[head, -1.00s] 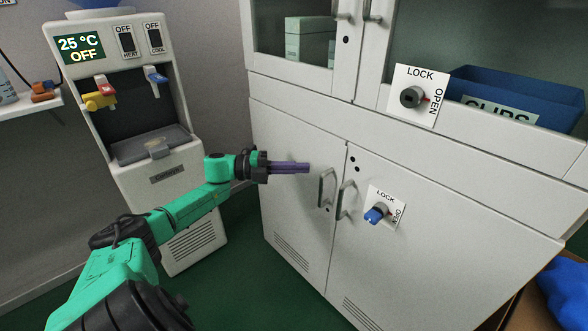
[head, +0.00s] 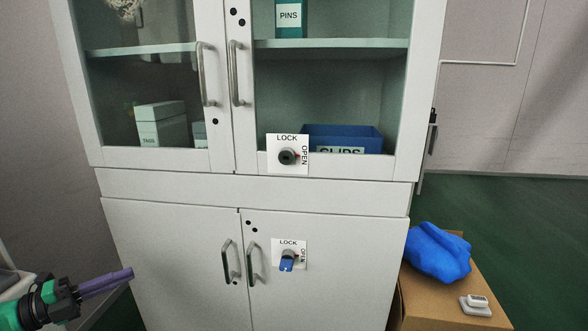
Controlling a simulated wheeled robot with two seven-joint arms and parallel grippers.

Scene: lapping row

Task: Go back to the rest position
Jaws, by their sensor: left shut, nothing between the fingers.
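My left gripper (head: 106,283) shows at the lower left of the head view, with its purple fingers shut and empty. It points right, toward the lower doors of the white cabinet (head: 160,186), and is apart from the door handles (head: 231,262). My right gripper is not in view.
The cabinet has a lower lock with a blue knob (head: 287,262) and an upper lock with a dark knob (head: 287,156). Behind the upper glass are a blue CLIPS bin (head: 343,137) and a PINS box (head: 290,18). A cardboard box (head: 432,296) carrying a blue cloth (head: 437,251) stands at the right.

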